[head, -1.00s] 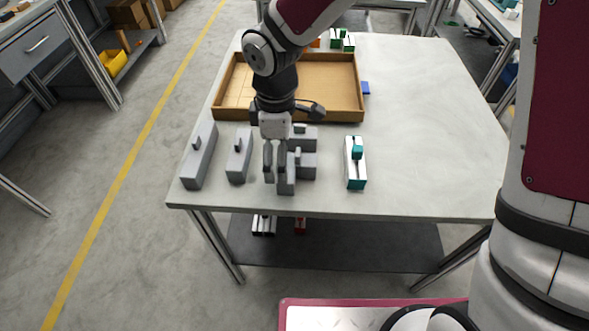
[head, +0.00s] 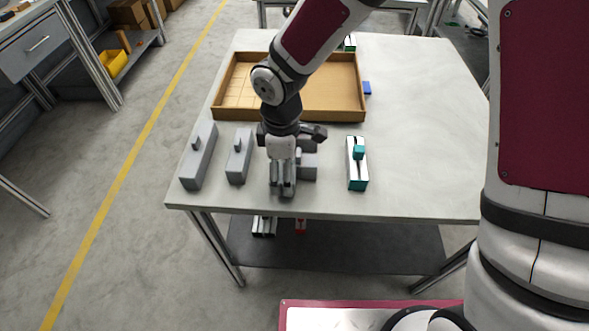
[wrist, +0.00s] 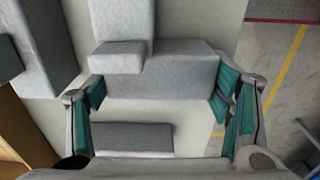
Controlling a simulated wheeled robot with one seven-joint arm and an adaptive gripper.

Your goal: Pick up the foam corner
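The foam corner (head: 309,166) is a grey, stepped, L-shaped block near the front middle of the table (head: 420,150). My gripper (head: 283,190) points down over its left part and hides much of it in the head view. In the wrist view the foam corner (wrist: 175,75) reaches in between the fingertips of my gripper (wrist: 160,95). The fingers, with teal pads, stand apart on either side of it. The right pad is very close to the grey end; I cannot tell whether it touches. A separate-looking grey strip (wrist: 130,138) lies nearer the palm.
Two long grey blocks with pegs, one far left (head: 199,157) and one nearer (head: 239,157), stand left of my gripper. A white and teal piece (head: 357,165) stands to the right. A shallow brown tray (head: 333,115) lies behind. The table's right side is clear.

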